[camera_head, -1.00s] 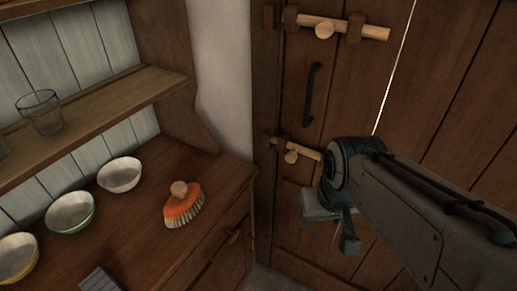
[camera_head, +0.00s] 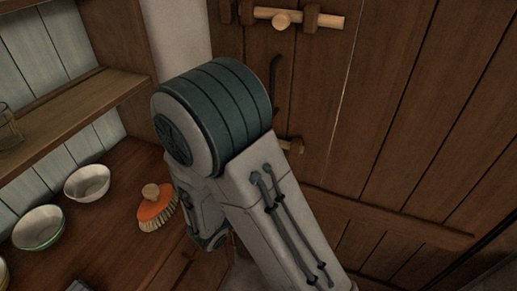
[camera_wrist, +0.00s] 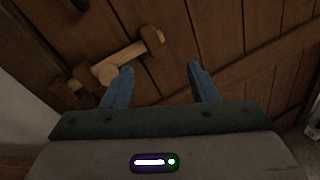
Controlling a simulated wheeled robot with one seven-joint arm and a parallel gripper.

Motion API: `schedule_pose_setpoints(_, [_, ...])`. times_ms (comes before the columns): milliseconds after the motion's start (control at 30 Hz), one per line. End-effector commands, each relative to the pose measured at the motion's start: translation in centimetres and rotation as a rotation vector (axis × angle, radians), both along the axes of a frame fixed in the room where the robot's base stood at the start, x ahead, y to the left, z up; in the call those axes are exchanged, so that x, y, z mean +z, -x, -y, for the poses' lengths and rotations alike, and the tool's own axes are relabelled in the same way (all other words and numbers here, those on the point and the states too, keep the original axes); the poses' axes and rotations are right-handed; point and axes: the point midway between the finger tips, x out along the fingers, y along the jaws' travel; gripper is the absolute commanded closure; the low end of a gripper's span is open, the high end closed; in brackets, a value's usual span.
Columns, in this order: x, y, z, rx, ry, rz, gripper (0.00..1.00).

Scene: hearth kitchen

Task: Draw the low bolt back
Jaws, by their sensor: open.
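The low bolt is a pale wooden bar on the dark plank door. In the head view only its right end (camera_head: 286,144) shows; my arm hides the rest. In the wrist view the low bolt's bar (camera_wrist: 126,56) runs slantwise through dark wooden brackets, with a round knob (camera_wrist: 107,74) towards its left part. My gripper (camera_wrist: 160,79) is open and empty, its two blue fingers pointing at the door. The left finger overlaps the view just beside the knob; I cannot tell whether they touch. In the head view the fingers are hidden behind my arm.
A high bolt (camera_head: 325,20) sits higher on the door, above a dark handle (camera_head: 275,77). Left of the door, a dresser counter (camera_head: 110,215) holds an orange brush (camera_head: 156,208) and bowls (camera_head: 88,182), close to my arm. The door's right side is clear.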

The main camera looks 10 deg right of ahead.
Motion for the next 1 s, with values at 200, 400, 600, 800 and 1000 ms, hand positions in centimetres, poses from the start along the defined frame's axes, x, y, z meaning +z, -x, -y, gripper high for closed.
schedule_pose_setpoints(200, [-2.0,-2.0,-5.3,0.272,0.144,-0.026,0.46])
schedule_pose_setpoints(400, [-2.4,-3.0,-6.0,0.329,0.169,-0.028,0.46])
schedule_pose_setpoints(600, [-2.2,-5.8,-4.0,0.323,0.168,-0.028,0.46])
schedule_pose_setpoints(800, [-2.2,-9.5,-1.5,0.323,0.167,-0.029,0.46])
schedule_pose_setpoints(1000, [-2.3,-12.3,0.3,0.325,0.167,-0.029,0.46])
